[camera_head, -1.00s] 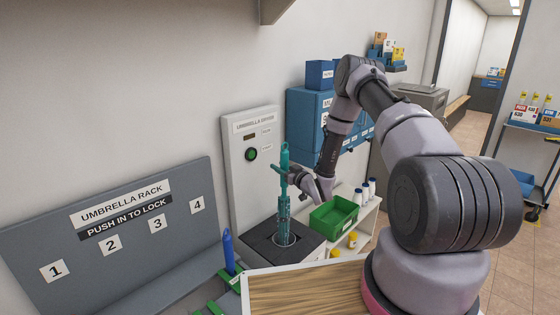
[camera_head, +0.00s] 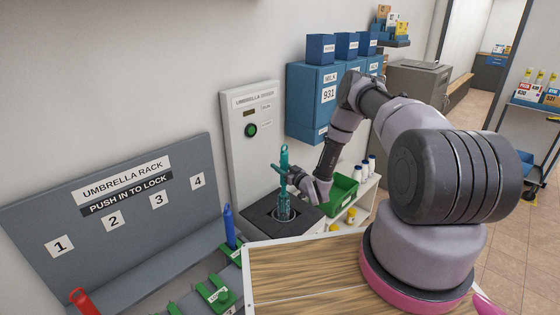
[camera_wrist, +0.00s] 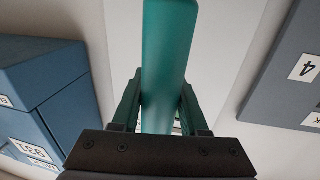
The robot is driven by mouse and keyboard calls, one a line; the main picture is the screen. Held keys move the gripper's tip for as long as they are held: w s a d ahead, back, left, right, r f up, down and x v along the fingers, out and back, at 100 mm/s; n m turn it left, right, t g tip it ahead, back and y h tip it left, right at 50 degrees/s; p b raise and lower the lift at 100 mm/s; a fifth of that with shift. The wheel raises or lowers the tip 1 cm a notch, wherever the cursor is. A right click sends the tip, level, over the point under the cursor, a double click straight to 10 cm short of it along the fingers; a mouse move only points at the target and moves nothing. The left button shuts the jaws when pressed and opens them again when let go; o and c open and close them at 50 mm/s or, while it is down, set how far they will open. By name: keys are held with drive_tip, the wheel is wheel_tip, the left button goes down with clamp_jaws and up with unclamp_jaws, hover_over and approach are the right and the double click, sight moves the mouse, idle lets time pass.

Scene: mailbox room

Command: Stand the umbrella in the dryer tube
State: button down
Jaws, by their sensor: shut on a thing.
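The teal umbrella (camera_head: 284,160) stands nearly upright in the head view. Its lower end is at the round opening of the dryer tube (camera_head: 272,217) in the dark block below the dryer panel, and appears to be inside it. My gripper (camera_head: 286,176) is shut on the umbrella a little above the opening. In the wrist view the umbrella (camera_wrist: 168,50) runs between the two fingers of my gripper (camera_wrist: 160,105). The umbrella's bottom tip is hidden.
The dryer panel (camera_head: 252,150) with a green button is behind. The umbrella rack (camera_head: 110,220) stands left, with a blue umbrella (camera_head: 229,225) and a red one (camera_head: 83,301). A green bin (camera_head: 343,193) is close right of the dryer. A wooden top (camera_head: 300,270) lies in front.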

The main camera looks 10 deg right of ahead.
wheel_tip(320, 180, down, 9)
idle(0.7)
drive_tip(key=shift+f, duration=0.1)
drive_tip(key=shift+c, duration=1.8)
unclamp_jaws()
drive_tip(key=v, duration=1.1)
